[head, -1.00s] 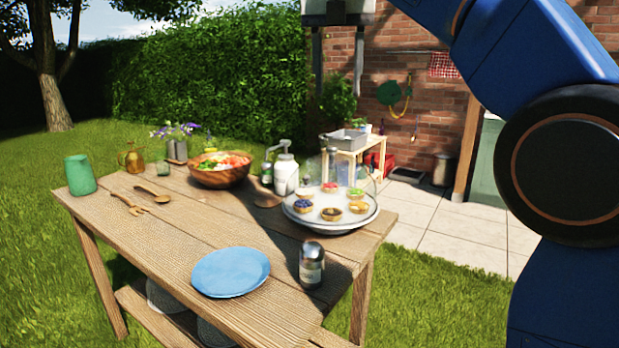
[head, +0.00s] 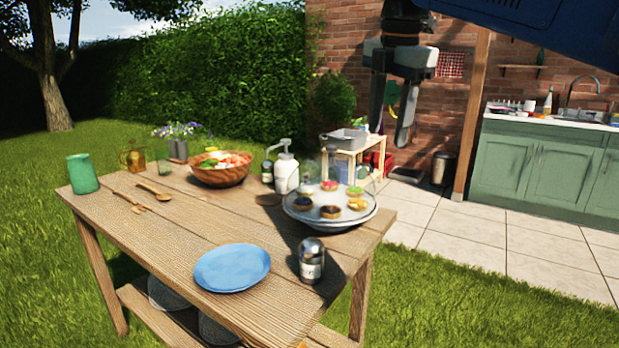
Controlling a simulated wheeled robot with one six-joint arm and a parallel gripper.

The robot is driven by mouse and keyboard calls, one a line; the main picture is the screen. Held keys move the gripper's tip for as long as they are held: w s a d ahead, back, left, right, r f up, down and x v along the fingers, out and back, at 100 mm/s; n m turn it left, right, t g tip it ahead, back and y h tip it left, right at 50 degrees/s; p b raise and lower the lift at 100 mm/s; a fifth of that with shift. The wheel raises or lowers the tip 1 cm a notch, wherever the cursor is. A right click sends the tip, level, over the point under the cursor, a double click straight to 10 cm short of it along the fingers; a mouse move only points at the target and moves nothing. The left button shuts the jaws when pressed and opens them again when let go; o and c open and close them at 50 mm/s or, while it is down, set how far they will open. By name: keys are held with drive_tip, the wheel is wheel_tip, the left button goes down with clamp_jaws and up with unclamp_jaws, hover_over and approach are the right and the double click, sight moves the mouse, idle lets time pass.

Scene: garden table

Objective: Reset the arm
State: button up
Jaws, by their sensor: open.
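My gripper (head: 390,136) hangs at the top of the head view, right of centre, with its two dark fingers pointing down and apart. Nothing shows between the fingers. In the picture it is above and right of the dish of small tarts (head: 330,223), in front of the brick wall. My blue arm comes in from the top right corner. The wooden table (head: 165,235) stands below and to the left, and I see no contact between it and the gripper.
The table holds a blue plate (head: 232,267), a shaker (head: 311,261), a white pump bottle (head: 286,172), a salad bowl (head: 220,177), a green cup (head: 82,174) and wooden utensils (head: 150,191). Green cabinets (head: 560,168) stand at the right. Paving and grass in front are clear.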

drive_tip(key=s+d+f+m, duration=0.4)
drive_tip(key=s+f+m, duration=0.3)
drive_tip(key=f, duration=0.5)
drive_tip(key=s+d+f+m+t, duration=0.1)
drive_tip(key=s+d+f+m, duration=0.4)
drive_tip(key=f, duration=0.7)
drive_tip(key=s+d+f+m+t, duration=0.1)
drive_tip(key=s+d+f+m, duration=0.4)
drive_tip(key=s+f+m, duration=0.5)
wheel_tip(320, 180, down, 3)
drive_tip(key=shift+r+m, duration=0.1)
drive_tip(key=shift+m, duration=0.9)
